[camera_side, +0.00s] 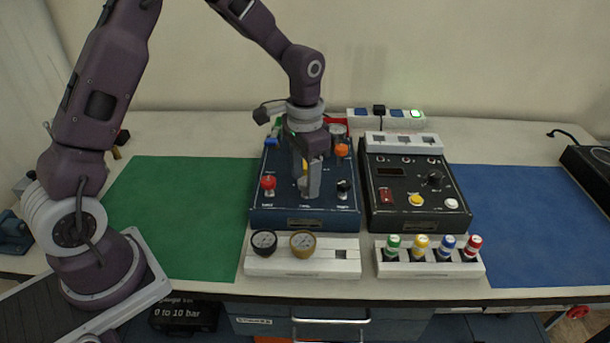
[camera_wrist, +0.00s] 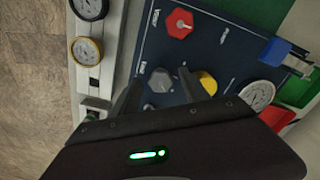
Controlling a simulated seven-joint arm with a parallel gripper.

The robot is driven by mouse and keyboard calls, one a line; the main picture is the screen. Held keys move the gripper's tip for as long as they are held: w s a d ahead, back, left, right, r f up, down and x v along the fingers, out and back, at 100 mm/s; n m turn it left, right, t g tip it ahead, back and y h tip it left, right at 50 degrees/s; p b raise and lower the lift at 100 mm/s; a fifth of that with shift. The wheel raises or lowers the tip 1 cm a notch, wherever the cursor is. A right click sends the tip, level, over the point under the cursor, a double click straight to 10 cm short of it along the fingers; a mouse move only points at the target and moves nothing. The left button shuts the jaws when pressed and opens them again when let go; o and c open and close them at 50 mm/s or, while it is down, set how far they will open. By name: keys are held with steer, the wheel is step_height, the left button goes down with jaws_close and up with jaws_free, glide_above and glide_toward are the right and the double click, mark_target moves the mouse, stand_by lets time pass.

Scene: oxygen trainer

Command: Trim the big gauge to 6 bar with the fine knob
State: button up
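The blue panel (camera_side: 283,217) carries several knobs and a round white-faced gauge (camera_wrist: 257,95) toward its back edge; its needle is too small to read. A grey knob (camera_wrist: 160,82) at the front middle lies between the fingertips of my gripper (camera_wrist: 157,77) in the wrist view, with a visible gap on each side. My gripper (camera_side: 307,190) points down over the panel in the side view and hides that knob. I cannot read which label marks the fine knob. A red knob (camera_side: 268,183), a black knob (camera_side: 344,187) and a yellow knob (camera_wrist: 207,82) are nearby.
A white holder (camera_side: 318,268) with two small gauges stands in front of the panel. A black box (camera_side: 395,217) with buttons is to its right, behind a rack of coloured bottles (camera_side: 430,270). The green mat (camera_side: 175,215) and blue mat (camera_side: 535,225) are clear.

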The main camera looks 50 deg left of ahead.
mark_target(305, 181)
steer(key=shift+r, duration=0.1)
step_height(305, 181, up, 6)
steer(key=shift+r, duration=0.45)
steer(key=shift+s+r, duration=0.15)
steer(key=shift+r, duration=0.15)
steer(key=s+d+r+n+t, duration=0.1)
steer(key=s+r+t, duration=0.1)
steer(key=s+r, duration=0.5)
steer(key=s+r+n+t, duration=0.15)
steer(key=s+r, duration=0.25)
steer(key=s, duration=0.5)
steer(key=s+t, duration=0.2)
steer(key=s, duration=0.6)
steer(key=shift+s+d+f, duration=0.3)
steer(key=shift+d+f, duration=0.05)
